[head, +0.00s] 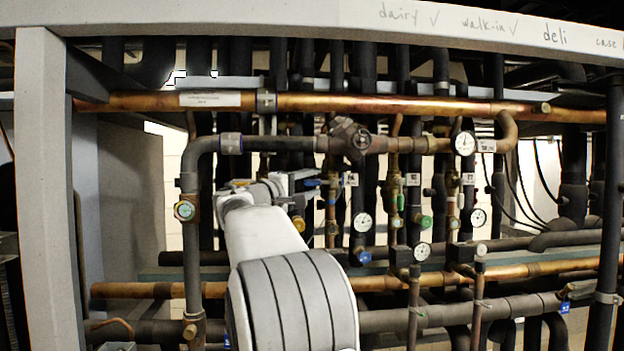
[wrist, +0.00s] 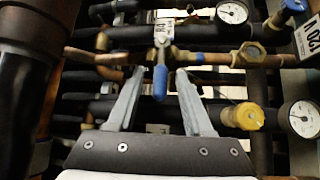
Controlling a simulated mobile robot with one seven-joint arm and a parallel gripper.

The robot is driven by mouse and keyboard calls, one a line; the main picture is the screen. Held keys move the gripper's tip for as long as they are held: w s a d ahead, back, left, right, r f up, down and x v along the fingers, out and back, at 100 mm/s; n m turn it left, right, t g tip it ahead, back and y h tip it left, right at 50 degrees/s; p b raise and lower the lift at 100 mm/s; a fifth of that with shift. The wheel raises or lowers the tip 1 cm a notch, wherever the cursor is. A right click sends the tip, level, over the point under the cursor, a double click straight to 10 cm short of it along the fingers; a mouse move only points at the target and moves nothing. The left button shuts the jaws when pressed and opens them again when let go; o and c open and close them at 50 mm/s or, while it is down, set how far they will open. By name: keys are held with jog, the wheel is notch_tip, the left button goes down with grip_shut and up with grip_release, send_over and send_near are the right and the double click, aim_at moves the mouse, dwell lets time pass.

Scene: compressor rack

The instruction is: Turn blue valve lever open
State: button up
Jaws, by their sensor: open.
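The blue valve lever (wrist: 160,82) hangs downward from a brass valve body (wrist: 163,52) on a horizontal pipe in the wrist view. My gripper (wrist: 161,75) is open, one finger on each side of the lever, with a visible gap to it on both sides. Whether the lever is fully between the fingertips in depth I cannot tell. In the head view my gripper (head: 303,184) is up at the pipes, and a blue handle (head: 316,182) shows beside it. My arm hides part of the valve there.
A yellow knob (wrist: 249,116) and a gauge (wrist: 303,118) are to the right of my fingers. A thick dark pipe (wrist: 32,65) stands at the left. A copper pipe (head: 350,103) runs above, and several gauges and valves crowd the right.

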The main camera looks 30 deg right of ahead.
jog(key=shift+d, duration=0.1)
grip_shut()
dwell(1.4)
